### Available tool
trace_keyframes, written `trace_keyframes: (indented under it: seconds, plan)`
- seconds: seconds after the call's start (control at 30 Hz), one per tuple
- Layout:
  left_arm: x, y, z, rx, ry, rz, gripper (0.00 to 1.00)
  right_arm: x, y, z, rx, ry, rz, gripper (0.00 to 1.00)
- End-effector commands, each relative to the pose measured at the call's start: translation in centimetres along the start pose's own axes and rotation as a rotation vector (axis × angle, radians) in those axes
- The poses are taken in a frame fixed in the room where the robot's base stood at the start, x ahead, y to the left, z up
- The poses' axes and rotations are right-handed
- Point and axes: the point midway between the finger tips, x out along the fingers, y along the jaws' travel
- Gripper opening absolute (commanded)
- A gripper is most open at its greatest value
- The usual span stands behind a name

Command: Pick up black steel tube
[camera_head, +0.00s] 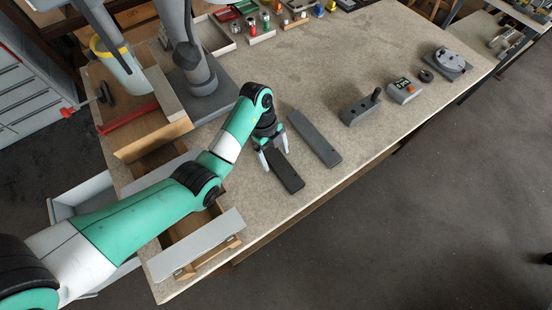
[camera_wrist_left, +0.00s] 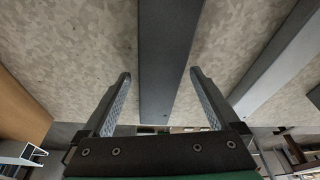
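The black steel tube (camera_head: 289,178) is a dark flat bar lying on the worktable, its near end sticking out beyond my gripper. My left gripper (camera_head: 274,158) is over its far part, fingers pointing down. In the left wrist view the tube (camera_wrist_left: 167,60) runs lengthwise between the two fingers of the left gripper (camera_wrist_left: 160,76). The fingers are wide apart, with a gap on each side of the tube. I cannot tell how high the fingertips are above the table. My right gripper is not in view.
A grey bar (camera_head: 314,139) lies beside the tube, to its right; it also shows in the left wrist view (camera_wrist_left: 277,65). The table (camera_head: 270,222) is clear in front.

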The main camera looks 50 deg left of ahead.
Motion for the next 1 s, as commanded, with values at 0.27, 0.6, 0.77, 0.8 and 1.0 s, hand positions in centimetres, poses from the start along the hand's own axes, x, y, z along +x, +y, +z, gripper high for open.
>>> trace_keyframes:
  seconds: [0.27,0.6,0.77,0.8,1.0]
  plan:
    - [-0.04,-0.01,0.0,0.0,0.0,-0.001,0.42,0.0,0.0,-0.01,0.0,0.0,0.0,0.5]
    - [-0.04,-0.02,0.01,0.0,0.0,-0.001,0.0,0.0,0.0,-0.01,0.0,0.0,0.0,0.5]
    - [-0.11,-0.07,-0.01,0.0,0.0,-0.003,0.0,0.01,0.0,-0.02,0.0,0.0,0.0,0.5]
    - [-0.11,-0.07,-0.01,0.0,0.0,-0.002,0.0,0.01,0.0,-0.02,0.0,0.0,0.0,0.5]
    - [-0.54,-0.09,-0.12,0.001,0.0,-0.003,0.0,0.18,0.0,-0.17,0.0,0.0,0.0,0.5]
